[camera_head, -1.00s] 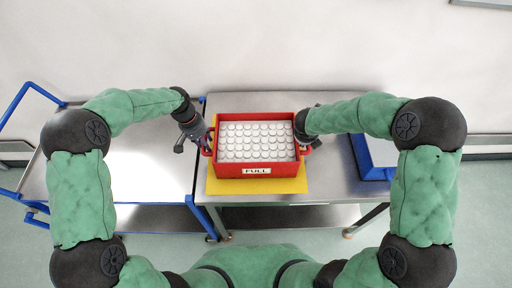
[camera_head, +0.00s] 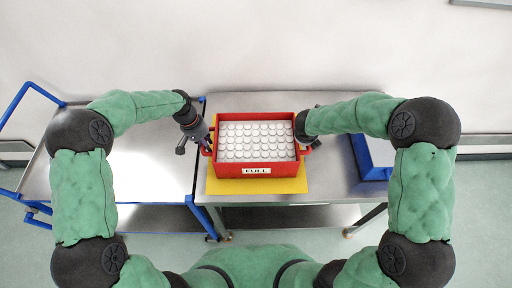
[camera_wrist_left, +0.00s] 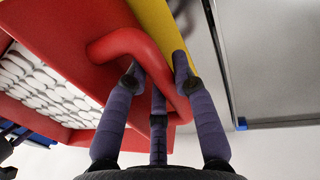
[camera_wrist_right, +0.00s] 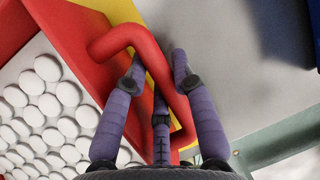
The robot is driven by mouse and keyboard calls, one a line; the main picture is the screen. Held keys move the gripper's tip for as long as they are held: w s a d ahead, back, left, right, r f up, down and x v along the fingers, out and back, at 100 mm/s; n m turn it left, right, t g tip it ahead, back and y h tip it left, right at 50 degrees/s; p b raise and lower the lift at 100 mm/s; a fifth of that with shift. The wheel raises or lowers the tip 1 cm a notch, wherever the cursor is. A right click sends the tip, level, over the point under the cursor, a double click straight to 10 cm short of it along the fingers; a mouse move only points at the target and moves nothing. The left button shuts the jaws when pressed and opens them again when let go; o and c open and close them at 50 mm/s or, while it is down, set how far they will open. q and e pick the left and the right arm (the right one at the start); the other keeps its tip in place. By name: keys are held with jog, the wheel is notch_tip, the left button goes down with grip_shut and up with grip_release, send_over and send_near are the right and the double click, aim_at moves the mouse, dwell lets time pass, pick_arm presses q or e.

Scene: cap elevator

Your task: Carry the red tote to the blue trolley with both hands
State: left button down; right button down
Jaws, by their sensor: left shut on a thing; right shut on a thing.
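The red tote (camera_head: 256,171) is full of white round caps and bears a "FULL" label on its front. It is over a yellow mat (camera_head: 230,187) on the steel table; I cannot tell if it touches the mat. My left gripper (camera_head: 205,143) is at the tote's left side, and in the left wrist view its fingers (camera_wrist_left: 155,85) are shut around the red loop handle (camera_wrist_left: 130,42). My right gripper (camera_wrist_right: 158,85) is shut on the other handle (camera_wrist_right: 125,38); the forearm partly hides it in the head view. The blue trolley (camera_head: 160,165) stands left of the table, its steel top empty.
The steel table (camera_head: 340,190) has a blue-edged tray or box (camera_head: 372,160) at its right, partly behind my right arm. The trolley's blue push handle (camera_head: 32,95) rises at its far left. A narrow gap separates trolley and table.

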pick_arm(q)
jog(key=shift+w+r, duration=0.1)
jog(key=shift+r, duration=0.25)
pick_arm(e)
jog(key=shift+w+r, duration=0.15)
jog(key=shift+r, duration=0.15)
